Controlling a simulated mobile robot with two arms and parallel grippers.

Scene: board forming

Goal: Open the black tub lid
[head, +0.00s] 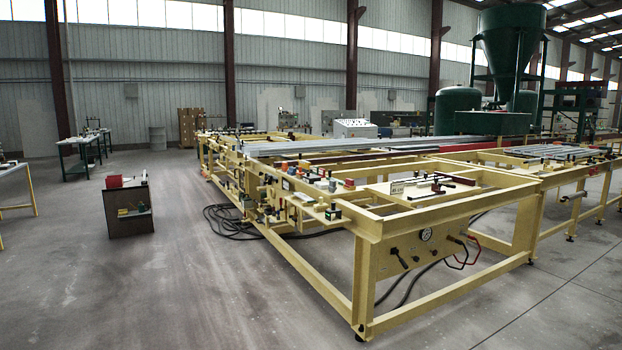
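I cannot make out a black tub or its lid in the head view. A small dark cabinet (132,226) stands on the floor at the left, with a red item (114,182) on its top; at this distance I cannot tell whether any of the small things on it is a tub. Neither of my grippers shows in the head view.
A long yellow steel frame line (368,275) with valves and tools fills the middle and right. Black hoses (228,220) lie beside it. Green tables (76,150) stand at the far left. A green hopper (508,45) rises at the back right. The left foreground floor is clear.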

